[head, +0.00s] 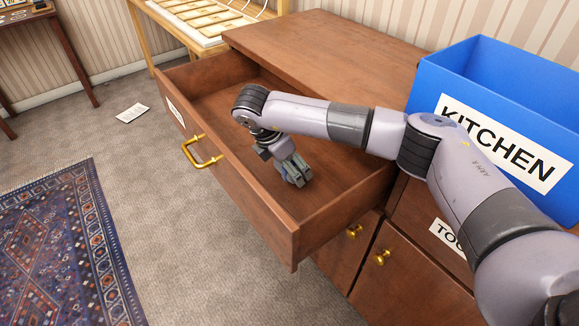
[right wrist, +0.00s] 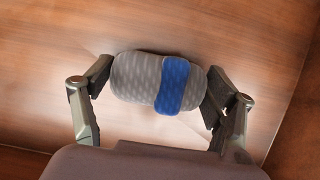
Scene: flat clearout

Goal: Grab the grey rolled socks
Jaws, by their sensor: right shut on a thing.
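The grey rolled socks (right wrist: 138,77), with a blue band around one side, show in the right wrist view between the two fingers of my right gripper (right wrist: 158,82). The fingers touch the socks at both ends and are shut on them. Behind the socks is the wooden drawer bottom. In the head view my right gripper (head: 290,172) points down inside the open drawer (head: 225,100). The socks are mostly hidden there by the gripper. I cannot tell whether they touch the drawer bottom. My left gripper is not in view.
The drawer's front panel has a brass handle (head: 202,151). A blue crate labelled KITCHEN (head: 480,70) stands on the wooden dresser (head: 320,42) at the right. A patterned rug (head: 70,245) and a small paper (head: 132,112) lie on the carpet. The rest of the drawer looks empty.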

